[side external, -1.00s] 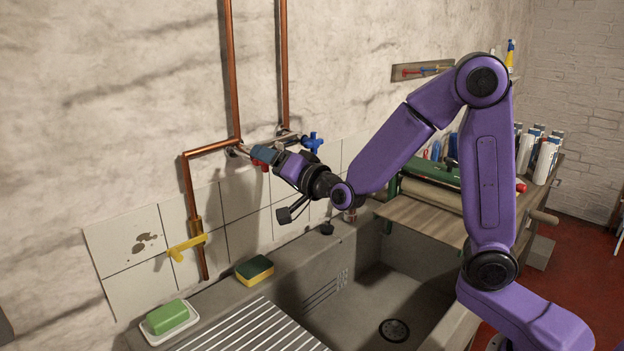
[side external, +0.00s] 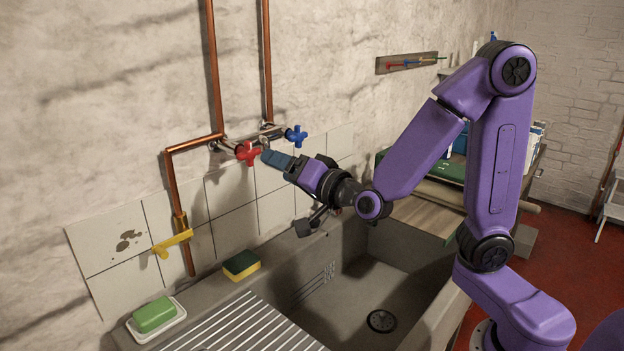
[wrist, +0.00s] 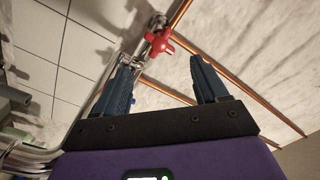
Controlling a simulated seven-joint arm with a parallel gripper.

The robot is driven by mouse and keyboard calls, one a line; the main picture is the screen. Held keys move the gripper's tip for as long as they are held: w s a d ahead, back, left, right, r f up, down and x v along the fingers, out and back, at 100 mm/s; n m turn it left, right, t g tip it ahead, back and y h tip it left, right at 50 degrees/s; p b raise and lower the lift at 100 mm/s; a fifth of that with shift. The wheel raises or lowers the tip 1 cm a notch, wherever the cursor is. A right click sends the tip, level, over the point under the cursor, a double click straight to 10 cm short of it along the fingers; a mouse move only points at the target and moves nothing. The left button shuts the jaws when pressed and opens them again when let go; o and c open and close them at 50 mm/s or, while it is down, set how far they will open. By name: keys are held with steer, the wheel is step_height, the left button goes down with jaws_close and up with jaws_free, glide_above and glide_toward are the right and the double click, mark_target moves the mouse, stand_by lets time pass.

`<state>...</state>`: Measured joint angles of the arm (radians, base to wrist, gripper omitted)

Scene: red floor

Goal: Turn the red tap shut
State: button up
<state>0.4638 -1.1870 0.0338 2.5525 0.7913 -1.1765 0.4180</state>
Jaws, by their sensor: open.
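The red tap (side external: 248,153) is a cross-shaped handle on the wall pipework, left of the blue tap (side external: 296,136). It also shows in the wrist view (wrist: 158,42), beyond the fingertips and between them, nearer the left finger. My gripper (side external: 268,156) is just right of the red tap in the side view, pointing at the wall. In the wrist view my gripper (wrist: 162,75) has its two blue fingers wide apart with nothing between them. The red tap looks clear of both fingers, and its whole handle is visible.
Copper pipes (side external: 213,80) run up the wall, and one bends down to a yellow lever valve (side external: 173,243). Below are the sink (side external: 385,285), a sponge (side external: 241,265) and green soap (side external: 155,314) on a dish.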

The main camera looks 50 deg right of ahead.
steer(key=s, duration=0.6)
steer(key=shift+s, duration=0.4)
stand_by(0.6)
steer(key=s+a+f+n+g+y, duration=0.8)
steer(key=s+a+n+g+y, duration=0.1)
steer(key=s+a+n+g, duration=0.35)
steer(key=s+d+f+n+g+h, duration=0.2)
steer(key=s+d+n+h, duration=0.2)
steer(key=d, duration=0.3)
steer(key=s+d+f+n+g+h, duration=0.2)
steer(key=s+d+n+g+h, duration=0.1)
steer(key=s+d, duration=0.4)
steer(key=shift+d+f+n+h, duration=0.3)
steer(key=shift+n+h, duration=0.5)
steer(key=shift+n, duration=0.35)
steer(key=shift+g, duration=0.25)
